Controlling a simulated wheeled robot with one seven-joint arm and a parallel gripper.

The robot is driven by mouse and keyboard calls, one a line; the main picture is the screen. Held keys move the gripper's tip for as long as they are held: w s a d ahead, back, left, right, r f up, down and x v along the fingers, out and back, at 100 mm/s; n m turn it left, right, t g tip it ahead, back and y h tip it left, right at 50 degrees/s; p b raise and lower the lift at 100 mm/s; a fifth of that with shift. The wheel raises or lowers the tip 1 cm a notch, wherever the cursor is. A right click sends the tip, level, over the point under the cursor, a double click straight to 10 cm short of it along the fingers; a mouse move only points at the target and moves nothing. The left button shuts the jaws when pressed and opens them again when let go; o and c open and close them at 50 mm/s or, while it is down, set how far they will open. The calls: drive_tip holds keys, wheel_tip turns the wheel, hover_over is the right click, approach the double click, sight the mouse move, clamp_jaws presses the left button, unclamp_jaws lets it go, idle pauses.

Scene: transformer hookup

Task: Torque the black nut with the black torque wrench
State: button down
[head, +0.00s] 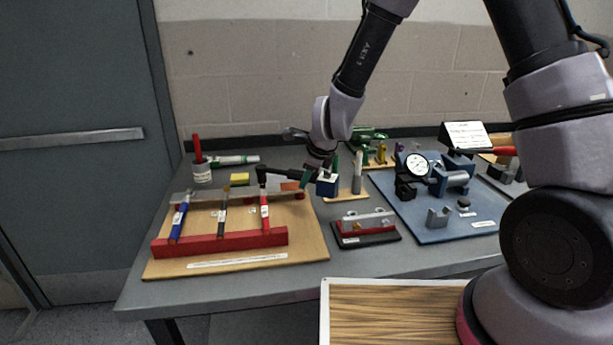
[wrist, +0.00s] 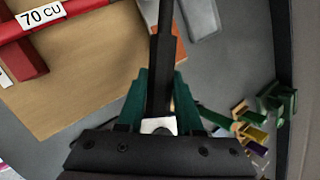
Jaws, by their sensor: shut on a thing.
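My gripper (head: 309,177) has green fingers, which also show in the wrist view (wrist: 160,100). It is shut on a black torque wrench (head: 280,174). The wrench's dark shaft (wrist: 161,55) runs up out of the wrist view, with a white patch between the fingers. In the head view it lies about level, its head at the left end over the upper end of a red cable (head: 265,208). I cannot tell whether the head touches anything. A black cable (head: 222,212) lies left of it on the wooden board (head: 310,240). The black nut cannot be made out.
A blue cable (head: 180,220) lies at the board's left, and a red bar (head: 220,243) crosses its front. A small blue block (head: 327,186) stands close right of my gripper. A blue plate (head: 440,228) with a dial gauge (head: 418,165) is farther right.

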drive_tip(key=shift+f, duration=0.65)
drive_tip(key=shift+s+a, duration=0.1)
drive_tip(key=shift+s, duration=0.05)
drive_tip(key=shift+s+a+m+t+h, duration=0.15)
drive_tip(key=shift+s+m+h, duration=0.1)
drive_tip(key=shift+s+m, duration=0.2)
drive_tip(key=shift+s+a+m+t+h, duration=0.15)
drive_tip(key=shift+s+m+h, duration=0.1)
drive_tip(key=shift+s+m, duration=0.2)
drive_tip(key=shift+s, duration=0.1)
drive_tip(key=shift+s+a+m+h, duration=0.5)
drive_tip(key=shift+s+a+m, duration=0.1)
drive_tip(key=shift+s+m, duration=0.35)
drive_tip(key=shift+a, duration=0.1)
idle(0.3)
drive_tip(key=shift+s+a+m+h, duration=0.5)
drive_tip(key=shift+s+a+m, duration=0.25)
drive_tip(key=shift+m, duration=0.3)
drive_tip(key=shift+d, duration=0.1)
